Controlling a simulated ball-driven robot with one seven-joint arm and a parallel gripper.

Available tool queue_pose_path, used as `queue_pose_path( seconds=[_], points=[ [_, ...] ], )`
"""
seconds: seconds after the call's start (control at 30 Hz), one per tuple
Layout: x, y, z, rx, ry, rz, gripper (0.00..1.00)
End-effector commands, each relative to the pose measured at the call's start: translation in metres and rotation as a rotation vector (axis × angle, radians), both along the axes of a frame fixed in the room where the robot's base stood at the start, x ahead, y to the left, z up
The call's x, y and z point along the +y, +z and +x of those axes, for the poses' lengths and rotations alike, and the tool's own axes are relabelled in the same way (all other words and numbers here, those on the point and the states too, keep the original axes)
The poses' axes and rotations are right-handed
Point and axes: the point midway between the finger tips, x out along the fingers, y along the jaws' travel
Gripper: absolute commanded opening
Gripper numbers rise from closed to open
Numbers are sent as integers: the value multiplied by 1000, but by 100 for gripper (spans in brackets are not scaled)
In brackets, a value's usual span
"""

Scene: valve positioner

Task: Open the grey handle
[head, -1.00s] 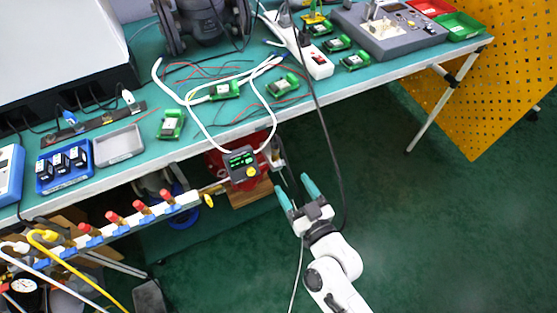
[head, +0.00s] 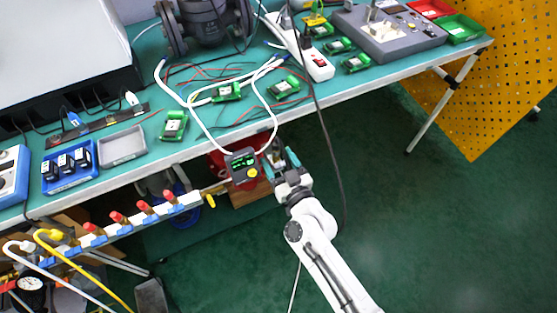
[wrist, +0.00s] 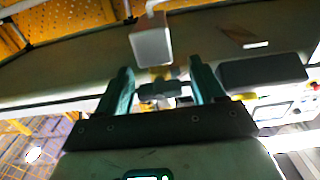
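My gripper (head: 280,160) is at the front edge of the workbench, just right of the small positioner box (head: 242,164) with a green display. Its teal fingers are apart. In the wrist view my gripper (wrist: 160,88) is open, and a dark grey piece, apparently the grey handle (wrist: 158,90), lies between the fingers with yellow fittings beside it. I see gaps at the sides, so the fingers do not look closed on it. In the head view the handle is mostly hidden by my gripper.
White hoses and a black cable (head: 325,140) hang near my gripper. A manifold (head: 150,215) with red-capped valves runs along the bench front to the left. A pale box (wrist: 152,42) sits just beyond the fingers in the wrist view.

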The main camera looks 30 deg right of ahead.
Motion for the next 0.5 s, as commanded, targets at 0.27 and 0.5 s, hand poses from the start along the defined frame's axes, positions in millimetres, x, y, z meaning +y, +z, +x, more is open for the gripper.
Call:
queue_pose_path(
  seconds=[0.27, 0.5],
  points=[
    [0, 0, 0, 0, 0, 0, 42],
    [0, 0, 0, 0, 0, 0, 19]
  ],
)
